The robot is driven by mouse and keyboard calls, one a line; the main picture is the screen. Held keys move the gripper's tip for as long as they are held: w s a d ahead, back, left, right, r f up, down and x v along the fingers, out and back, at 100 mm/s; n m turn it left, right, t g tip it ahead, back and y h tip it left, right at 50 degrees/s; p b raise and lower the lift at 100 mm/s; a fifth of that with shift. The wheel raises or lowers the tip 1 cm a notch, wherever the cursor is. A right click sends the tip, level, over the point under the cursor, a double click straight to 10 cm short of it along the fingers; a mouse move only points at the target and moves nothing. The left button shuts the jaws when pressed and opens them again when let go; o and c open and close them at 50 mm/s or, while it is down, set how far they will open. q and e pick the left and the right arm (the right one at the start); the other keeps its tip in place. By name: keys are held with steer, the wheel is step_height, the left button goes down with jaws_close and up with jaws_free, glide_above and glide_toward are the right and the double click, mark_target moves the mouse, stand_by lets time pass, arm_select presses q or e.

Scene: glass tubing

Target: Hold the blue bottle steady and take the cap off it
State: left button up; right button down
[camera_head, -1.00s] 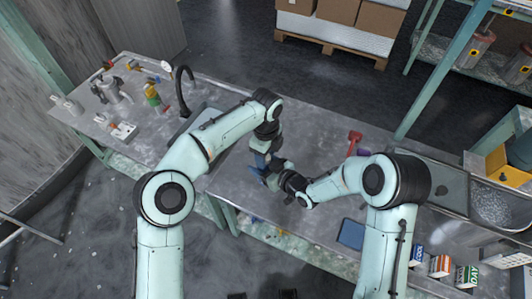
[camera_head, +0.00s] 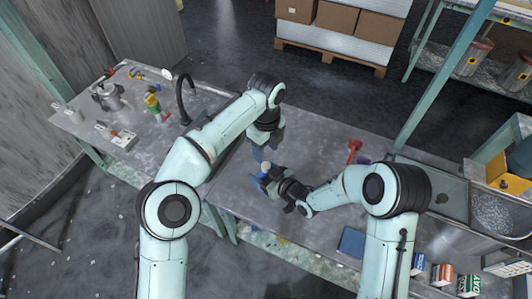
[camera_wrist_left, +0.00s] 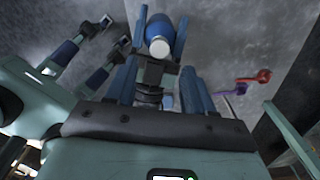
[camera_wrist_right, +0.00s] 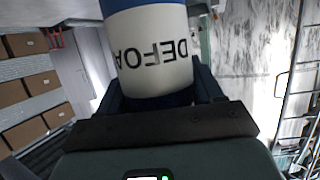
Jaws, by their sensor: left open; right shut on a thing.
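The blue bottle (camera_head: 257,181) is over the near middle of the bench. A pale round top (camera_wrist_left: 160,48), which looks like the cap, shows in the left wrist view with blue around it. My right gripper (camera_head: 272,180) is shut on the bottle. In the right wrist view the bottle's white label (camera_wrist_right: 152,55) has upside-down lettering, and the hand hides part of the bottle. My left gripper (camera_head: 264,149) is open and empty above the bottle, apart from it in the head view. Its fingers spread on either side in the left wrist view.
A red tool (camera_head: 354,147) and a purple item (camera_head: 364,160) lie right of the bottle. A blue flat item (camera_head: 351,241) lies near the front edge. A black tap (camera_head: 183,95) stands on the left. Bare bench lies between the bottle and the red tool.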

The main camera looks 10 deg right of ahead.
mark_target(266, 165)
arm_select(q)
steer(key=shift+r+m, duration=0.4)
steer(key=shift+f, duration=0.1)
step_height(266, 165, down, 8)
steer(key=shift+r, duration=0.25)
jaws_close()
steer(key=shift+n, duration=1.5)
steer(key=shift+o, duration=0.2)
jaws_free()
